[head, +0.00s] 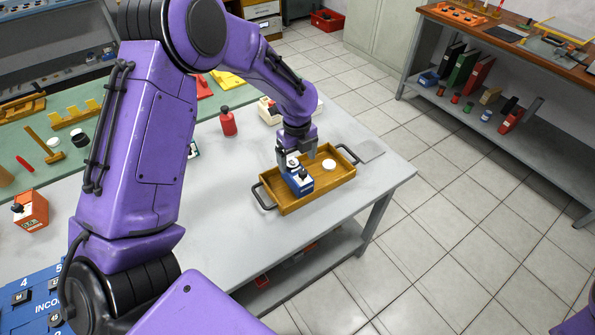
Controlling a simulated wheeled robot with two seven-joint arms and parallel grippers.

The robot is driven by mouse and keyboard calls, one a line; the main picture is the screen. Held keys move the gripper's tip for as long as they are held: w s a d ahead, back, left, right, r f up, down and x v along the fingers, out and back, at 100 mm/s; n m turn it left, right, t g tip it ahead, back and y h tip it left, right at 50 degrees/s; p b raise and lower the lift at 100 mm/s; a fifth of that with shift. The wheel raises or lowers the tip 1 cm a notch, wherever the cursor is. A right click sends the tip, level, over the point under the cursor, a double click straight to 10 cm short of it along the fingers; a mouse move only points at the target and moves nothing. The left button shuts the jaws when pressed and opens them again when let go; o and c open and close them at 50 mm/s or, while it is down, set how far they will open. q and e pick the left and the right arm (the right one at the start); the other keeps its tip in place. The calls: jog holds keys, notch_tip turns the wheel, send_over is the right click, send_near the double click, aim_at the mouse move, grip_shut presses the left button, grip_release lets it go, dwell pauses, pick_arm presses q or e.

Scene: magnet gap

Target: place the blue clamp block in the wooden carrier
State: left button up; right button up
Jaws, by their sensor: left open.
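The wooden carrier (334,179) is a shallow brown tray with dark handles at two ends, on the grey table. The blue clamp block (302,186) is in the left part of the carrier, with a light top and a dark knob. My left gripper (296,164) is open, pointing down right at the block's top; its fingers partly hide the block. I cannot tell whether the fingers touch it. A white round piece (329,164) lies in the carrier's right part. My right gripper is not in view.
A red bottle-like item (228,123) stands behind the carrier to the left. An orange block (31,210) and a blue numbered board (38,300) are at the left. The table's front right is clear.

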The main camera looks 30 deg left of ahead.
aim_at(297, 172)
pick_arm(q)
notch_tip(297, 172, up, 6)
jog(key=shift+f, duration=0.15)
jog(key=shift+d, duration=0.1)
dwell(0.4)
